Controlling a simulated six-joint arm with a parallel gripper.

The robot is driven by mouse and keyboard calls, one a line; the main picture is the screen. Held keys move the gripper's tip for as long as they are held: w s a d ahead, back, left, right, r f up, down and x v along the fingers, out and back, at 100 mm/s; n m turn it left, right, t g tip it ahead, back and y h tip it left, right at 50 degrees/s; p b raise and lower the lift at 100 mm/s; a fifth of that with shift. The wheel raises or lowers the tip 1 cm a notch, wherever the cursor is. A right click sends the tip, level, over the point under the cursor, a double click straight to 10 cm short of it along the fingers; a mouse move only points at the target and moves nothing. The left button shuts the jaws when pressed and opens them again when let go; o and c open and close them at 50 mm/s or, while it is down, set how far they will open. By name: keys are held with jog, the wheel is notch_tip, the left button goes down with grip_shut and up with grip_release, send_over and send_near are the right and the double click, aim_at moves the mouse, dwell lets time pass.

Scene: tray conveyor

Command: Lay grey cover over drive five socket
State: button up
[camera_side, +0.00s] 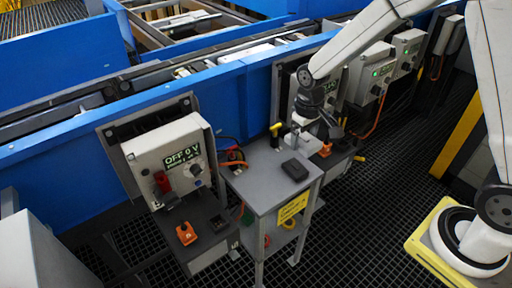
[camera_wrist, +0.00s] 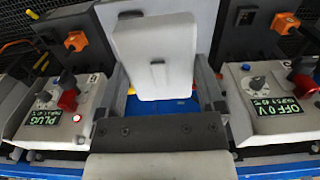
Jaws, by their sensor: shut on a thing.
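My gripper (camera_side: 305,133) is shut on a pale grey block-like piece, which I take to be the grey cover (camera_wrist: 155,50). In the wrist view it has a small darker tab on its face. The near drive box (camera_side: 145,160), reading OFF 0 V, has a shelf below with a black socket (camera_side: 219,223) and an orange plug-like part (camera_side: 186,233). The socket also shows in the wrist view (camera_wrist: 246,17). The shelf's mark looks like a 5. The exact finger contact is unclear.
A black block (camera_side: 295,170) lies on the stand, with a yellow-and-black tool (camera_side: 276,130) at its back edge. A blue conveyor wall (camera_side: 70,150) runs behind. Another drive box (camera_wrist: 38,118), reading PLUG, is at left in the wrist view. Loose cables hang behind the stand.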

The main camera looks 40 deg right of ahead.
jog(key=w+a+f+n, duration=0.2)
jog(key=w+a+f, duration=0.2)
jog(key=a+f, duration=0.5)
jog(key=w+a+f+n, duration=0.2)
jog(key=w+a+f, duration=0.3)
jog(key=a+f, duration=0.4)
jog(key=shift+w+a+f, duration=0.2)
jog(key=shift+w+a, duration=0.1)
jog(key=shift+a, duration=2.4)
jog(key=shift+f, duration=0.2)
jog(key=shift+f, duration=3.15)
jog(key=shift+f, duration=0.65)
jog(key=o, duration=1)
jog(key=shift+c, duration=0.2)
jog(key=shift+r, duration=0.1)
notch_tip(320, 180, up, 8)
